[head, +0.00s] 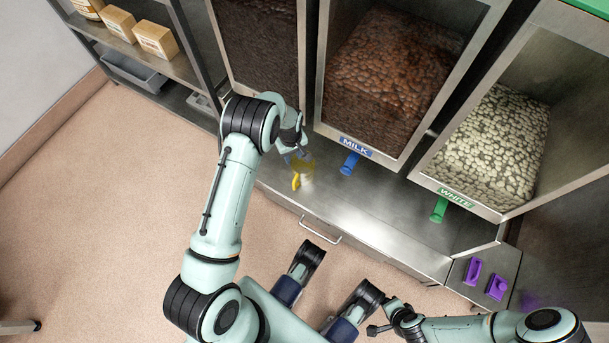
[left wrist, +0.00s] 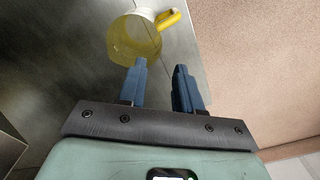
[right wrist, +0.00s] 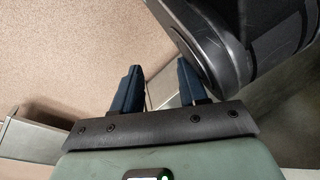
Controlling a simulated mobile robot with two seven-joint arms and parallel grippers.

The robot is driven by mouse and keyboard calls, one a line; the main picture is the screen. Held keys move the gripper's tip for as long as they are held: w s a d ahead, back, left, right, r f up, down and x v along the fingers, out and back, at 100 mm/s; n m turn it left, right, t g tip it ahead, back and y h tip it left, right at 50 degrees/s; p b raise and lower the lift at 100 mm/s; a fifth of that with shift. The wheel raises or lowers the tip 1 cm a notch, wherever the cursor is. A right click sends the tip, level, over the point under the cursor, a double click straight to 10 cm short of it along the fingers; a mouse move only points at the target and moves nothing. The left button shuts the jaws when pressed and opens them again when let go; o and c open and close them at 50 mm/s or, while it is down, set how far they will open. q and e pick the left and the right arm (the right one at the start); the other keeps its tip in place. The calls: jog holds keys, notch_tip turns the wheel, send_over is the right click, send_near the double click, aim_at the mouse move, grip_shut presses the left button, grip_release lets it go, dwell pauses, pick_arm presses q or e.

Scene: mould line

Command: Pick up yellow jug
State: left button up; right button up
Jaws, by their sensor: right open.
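The yellow jug (head: 306,177) stands on the steel counter in the head view, partly hidden by my left gripper (head: 297,156). In the left wrist view the yellow jug (left wrist: 130,42) shows a translucent yellow body, a white rim and a solid yellow handle pointing right. My left gripper (left wrist: 160,66) is open, its blue fingers apart. One fingertip is close to the jug's body; I cannot tell whether it touches. The handle is beyond the gap between the fingers. My right gripper (right wrist: 158,66) is open and empty over the floor, far from the jug.
Clear bins stand behind the steel counter (head: 385,213), with a blue spout (head: 350,163) under MILK and a green spout (head: 439,209) under WHITE. Purple pieces (head: 497,287) lie at the right. A shelf (head: 130,42) with boxes stands at the left.

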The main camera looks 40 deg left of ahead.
aim_at(292, 168)
pick_arm(q)
jog(key=f+b, duration=0.1)
jog(key=f, duration=0.3)
jog(key=f+b, duration=0.2)
jog(key=f, duration=0.2)
jog(key=f+b, duration=0.1)
jog(key=f, duration=0.3)
jog(key=shift+w+a+f, duration=0.1)
jog(key=shift+a, duration=0.3)
jog(key=shift+f+b, duration=0.35)
jog(key=shift+f, duration=0.15)
jog(key=shift+r, duration=0.1)
grip_shut()
pick_arm(e)
jog(key=s+d+f+g, duration=0.1)
jog(key=s+f+g, duration=0.2)
jog(key=s+f, duration=0.3)
jog(key=s, duration=0.2)
jog(key=shift+s+m, duration=0.3)
